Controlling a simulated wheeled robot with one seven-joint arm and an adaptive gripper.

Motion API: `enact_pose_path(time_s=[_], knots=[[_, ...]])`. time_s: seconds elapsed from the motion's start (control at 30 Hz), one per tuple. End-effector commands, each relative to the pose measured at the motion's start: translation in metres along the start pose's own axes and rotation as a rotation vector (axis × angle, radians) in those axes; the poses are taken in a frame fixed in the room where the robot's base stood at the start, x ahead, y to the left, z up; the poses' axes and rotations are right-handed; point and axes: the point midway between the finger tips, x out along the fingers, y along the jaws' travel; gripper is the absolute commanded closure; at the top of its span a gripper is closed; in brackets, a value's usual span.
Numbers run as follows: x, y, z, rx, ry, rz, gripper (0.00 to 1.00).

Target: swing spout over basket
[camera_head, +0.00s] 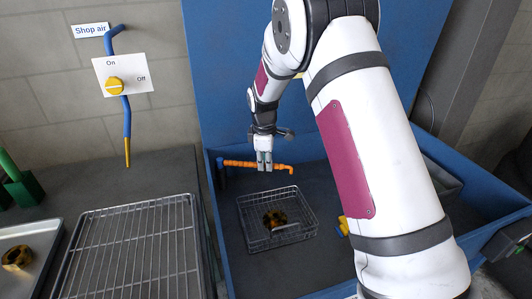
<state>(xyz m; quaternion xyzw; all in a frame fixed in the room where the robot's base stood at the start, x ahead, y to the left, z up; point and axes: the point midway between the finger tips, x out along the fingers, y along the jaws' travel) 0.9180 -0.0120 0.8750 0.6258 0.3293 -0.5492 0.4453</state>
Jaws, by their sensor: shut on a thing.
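The orange spout (279,167) runs from the blue post (221,172) at the left of the wash tub toward the right, with its tip bent down. My gripper (264,166) points down and is shut on the middle of the spout. The wire basket (297,234) sits on the tub floor, nearer than the spout, with a brown and yellow ring-shaped part (274,219) inside it. In the picture the spout lies just above the basket's back rim. The height between them cannot be told.
A blue tub wall (227,262) borders the basin on the left. A wire rack (130,255) and a tray (52,232) with a yellowish part (17,257) lie on the bench. A yellow shop air knob (115,86) is on the wall. My arm hides much of the tub's right side.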

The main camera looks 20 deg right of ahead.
Motion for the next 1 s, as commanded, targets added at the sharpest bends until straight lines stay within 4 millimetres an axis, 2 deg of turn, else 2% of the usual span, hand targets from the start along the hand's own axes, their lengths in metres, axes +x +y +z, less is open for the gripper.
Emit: enact_pose_path(time_s=[0.2, 0.5, 0.7, 1.0], knots=[[-0.009, -0.032, -0.005, 0.194, -0.040, 0.000, 1.00], [-0.014, -0.062, -0.017, 0.418, -0.084, 0.001, 1.00], [-0.016, -0.075, -0.023, 0.514, -0.104, 0.000, 1.00], [-0.017, -0.081, -0.028, 0.575, -0.115, 0.000, 1.00]])
